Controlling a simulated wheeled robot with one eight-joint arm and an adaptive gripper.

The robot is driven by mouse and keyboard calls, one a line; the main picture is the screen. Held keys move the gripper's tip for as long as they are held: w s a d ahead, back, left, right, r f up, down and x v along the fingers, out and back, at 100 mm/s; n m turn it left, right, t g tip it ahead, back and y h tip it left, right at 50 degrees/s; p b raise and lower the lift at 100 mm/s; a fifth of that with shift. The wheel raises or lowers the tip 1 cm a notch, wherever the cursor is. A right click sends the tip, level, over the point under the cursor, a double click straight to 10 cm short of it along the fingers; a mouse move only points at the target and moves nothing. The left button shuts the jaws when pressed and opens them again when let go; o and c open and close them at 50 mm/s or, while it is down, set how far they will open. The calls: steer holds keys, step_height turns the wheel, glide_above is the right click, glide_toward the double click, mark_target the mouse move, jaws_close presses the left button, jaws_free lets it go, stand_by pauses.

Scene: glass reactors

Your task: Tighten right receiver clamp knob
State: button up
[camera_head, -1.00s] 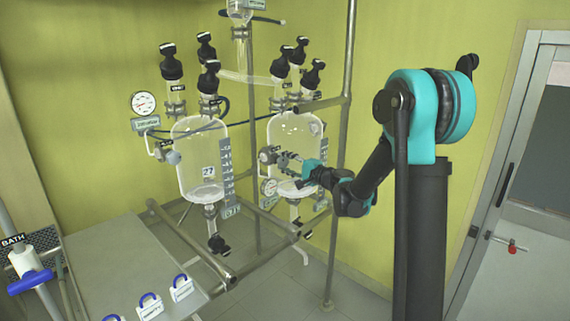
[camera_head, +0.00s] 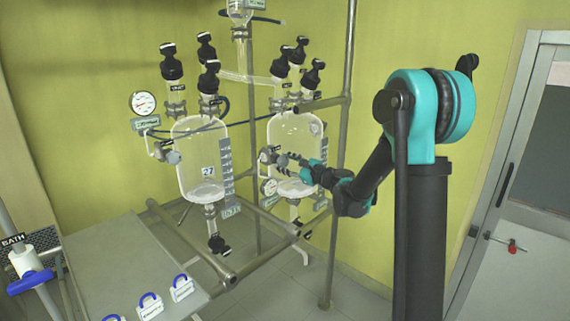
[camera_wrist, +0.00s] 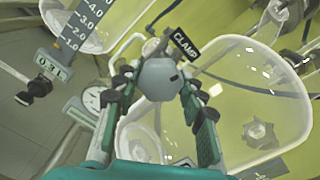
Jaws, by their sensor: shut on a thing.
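The right receiver (camera_head: 293,135) is a clear glass vessel hung in a metal frame. It also shows in the wrist view (camera_wrist: 225,105). Its clamp knob (camera_wrist: 159,80) is a rounded grey piece below a black CLAMP label (camera_wrist: 185,43). My gripper (camera_head: 281,160) reaches in from the right, in front of this vessel. In the wrist view my gripper (camera_wrist: 156,88) has one finger on each side of the knob and is shut on it. In the head view the knob is small and partly hidden by the fingers.
The left receiver (camera_head: 202,150) stands beside it with its own grey knob (camera_head: 172,157). A round gauge (camera_head: 269,187) hangs just below my gripper. Metal rails (camera_head: 275,255) cross in front of the vessels. A table (camera_head: 130,255) stands at the lower left.

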steer(key=m, duration=1.1)
steer(key=shift+s+f, duration=0.1)
steer(key=shift+m, duration=1.9)
steer(key=o, duration=1.2)
steer(key=v, duration=1.2)
